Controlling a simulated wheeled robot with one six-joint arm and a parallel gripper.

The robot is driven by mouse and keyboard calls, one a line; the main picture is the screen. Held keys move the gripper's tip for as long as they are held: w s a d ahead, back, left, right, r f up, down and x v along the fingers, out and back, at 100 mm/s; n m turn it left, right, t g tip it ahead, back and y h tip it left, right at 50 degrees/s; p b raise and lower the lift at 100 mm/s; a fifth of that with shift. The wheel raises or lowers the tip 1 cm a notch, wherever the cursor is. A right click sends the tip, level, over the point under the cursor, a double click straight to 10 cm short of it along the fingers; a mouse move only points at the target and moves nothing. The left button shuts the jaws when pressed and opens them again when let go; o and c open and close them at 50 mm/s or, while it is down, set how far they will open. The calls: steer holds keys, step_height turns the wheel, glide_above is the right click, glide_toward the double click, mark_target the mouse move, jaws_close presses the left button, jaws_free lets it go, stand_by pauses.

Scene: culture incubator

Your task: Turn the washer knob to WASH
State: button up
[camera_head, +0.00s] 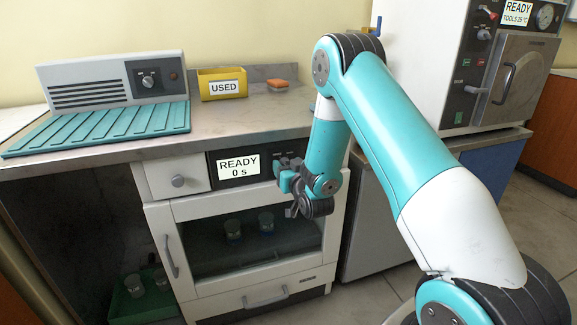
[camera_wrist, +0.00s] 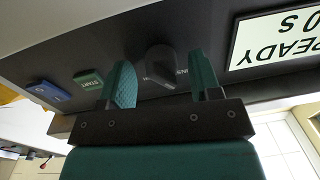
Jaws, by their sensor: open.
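The washer (camera_head: 185,215) stands under the counter with its glass door closed. Its display (camera_head: 238,167) reads READY 0 s and also shows, inverted, in the wrist view (camera_wrist: 275,42). The dark washer knob (camera_wrist: 160,60) sits on the control panel, with partly covered lettering on both sides. I cannot tell which label it points to. My gripper (camera_head: 288,182) is at the panel, right of the display, and hides the knob in the head view. In the wrist view my gripper (camera_wrist: 162,70) is open, one finger on each side of the knob, with visible gaps.
A green START button (camera_wrist: 88,80) and a blue button (camera_wrist: 48,91) lie beside the left finger in the wrist view. The counter (camera_head: 235,122) overhangs the panel. Beakers (camera_head: 266,222) stand behind the door glass. A white machine (camera_head: 425,65) stands right of my arm.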

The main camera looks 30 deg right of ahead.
steer(key=shift+a, duration=0.1)
steer(key=c, duration=0.9)
steer(key=shift+c, duration=0.2)
steer(key=shift+m+b, duration=0.3)
steer(key=shift+f+m+b, duration=0.15)
steer(key=shift+m+b, duration=0.6)
steer(key=shift+m, duration=0.25)
steer(key=m+b, duration=0.2)
steer(key=m, duration=0.1)
steer(key=shift+m, duration=0.4)
steer(key=m, duration=0.3)
steer(key=shift+m, duration=0.3)
steer(key=shift+m+h+b, duration=0.3)
steer(key=shift+m+h, duration=0.1)
steer(key=shift+m, duration=1.7)
